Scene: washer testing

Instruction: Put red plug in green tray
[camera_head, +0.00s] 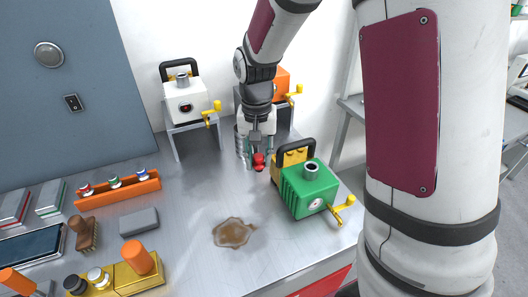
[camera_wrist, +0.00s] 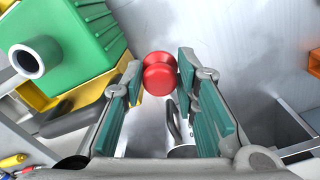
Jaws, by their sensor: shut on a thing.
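The red plug (camera_head: 259,161), a small rounded knob, is between the fingers of my gripper (camera_head: 258,151). In the wrist view the plug (camera_wrist: 159,74) sits at the fingertips, with the teal pads on either side; my gripper is shut on it. It is left of the green machine, beside the machine's yellow part; its height above the table is hard to tell. A small grey tray with a green edge (camera_head: 50,198), which looks like the green tray, lies at the far left of the table, well away from my gripper. The wrist view does not show it.
A red-edged tray (camera_head: 14,206) lies beside the green-edged one. An orange rack (camera_head: 118,190) holds several coloured knobs. The green machine (camera_head: 308,190) with a yellow crank stands close right of my gripper. A white machine (camera_head: 185,103) stands behind. A brown spill (camera_head: 234,232) marks the table front.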

